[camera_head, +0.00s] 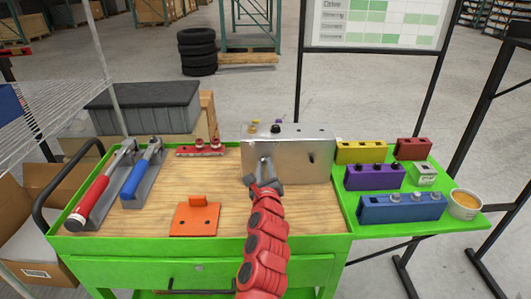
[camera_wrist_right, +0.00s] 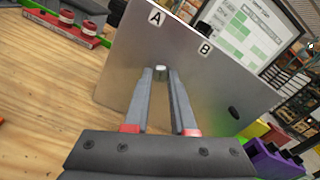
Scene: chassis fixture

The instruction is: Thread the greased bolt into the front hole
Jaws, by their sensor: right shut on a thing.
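The silver metal fixture block (camera_head: 290,162) stands at the back of the wooden bench top. Its front face shows a dark hole (camera_head: 311,158) on the right side; the hole also shows in the right wrist view (camera_wrist_right: 234,113). My right gripper (camera_head: 265,164) is at the left part of that face. In the right wrist view its fingers (camera_wrist_right: 161,75) are shut on a small metal bolt (camera_wrist_right: 160,70), of which only the end shows. The bolt is at or close to the face; I cannot tell whether it is in a hole, nor see grease. My left gripper is out of view.
A tub of amber paste (camera_head: 465,203) stands on the right green shelf beside the blue block (camera_head: 402,208), purple block (camera_head: 374,177) and yellow block (camera_head: 361,152). Red and blue handled tools (camera_head: 103,188) lie left. An orange plate (camera_head: 194,219) lies front left.

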